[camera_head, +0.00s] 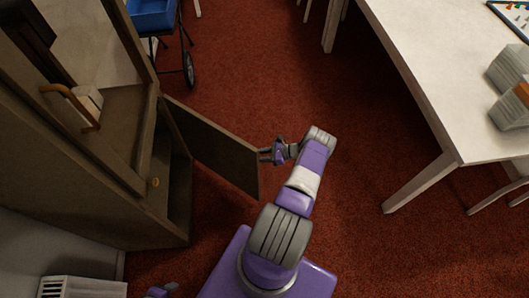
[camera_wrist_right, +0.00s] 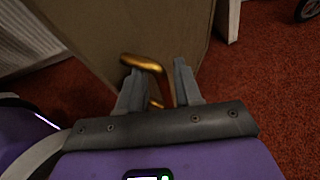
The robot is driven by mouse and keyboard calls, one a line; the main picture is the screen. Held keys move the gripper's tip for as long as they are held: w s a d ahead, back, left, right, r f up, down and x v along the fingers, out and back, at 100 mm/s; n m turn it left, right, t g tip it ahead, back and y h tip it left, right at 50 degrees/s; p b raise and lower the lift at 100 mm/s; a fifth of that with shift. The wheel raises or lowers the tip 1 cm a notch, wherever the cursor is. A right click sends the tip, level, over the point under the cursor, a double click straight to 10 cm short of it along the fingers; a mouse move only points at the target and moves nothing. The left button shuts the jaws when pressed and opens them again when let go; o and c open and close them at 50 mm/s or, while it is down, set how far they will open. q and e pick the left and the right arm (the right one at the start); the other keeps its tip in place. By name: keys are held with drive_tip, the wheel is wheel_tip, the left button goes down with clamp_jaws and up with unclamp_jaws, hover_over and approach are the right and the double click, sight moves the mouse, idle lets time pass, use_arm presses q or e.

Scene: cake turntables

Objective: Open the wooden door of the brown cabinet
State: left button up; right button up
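The brown cabinet (camera_head: 120,150) stands at the left in the head view. Its lower wooden door (camera_head: 212,148) is swung outward, showing the dark compartment behind it. My right gripper (camera_head: 266,154) is at the free end of this door, on its outer side. In the right wrist view, the door (camera_wrist_right: 130,30) fills the upper middle and carries a bent gold handle (camera_wrist_right: 155,65). The two fingers of my right gripper (camera_wrist_right: 160,85) stand apart with the handle between them. A small purple and grey part of mine shows at the bottom left of the head view, perhaps my left gripper (camera_head: 163,290).
A white table (camera_head: 440,90) with grey boxes stands at the right. A cart with a blue bin (camera_head: 152,15) is beyond the cabinet. A white radiator-like unit (camera_head: 80,287) is at the lower left. Red carpet (camera_head: 340,120) lies open between cabinet and table.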

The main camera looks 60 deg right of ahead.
drive_tip(key=s+d+b, duration=0.2)
drive_tip(key=d+b, duration=0.3)
drive_tip(key=d, duration=0.3)
drive_tip(key=shift+s+r, duration=0.2)
drive_tip(key=shift+r, duration=0.1)
idle(0.3)
drive_tip(key=shift+c, duration=0.5)
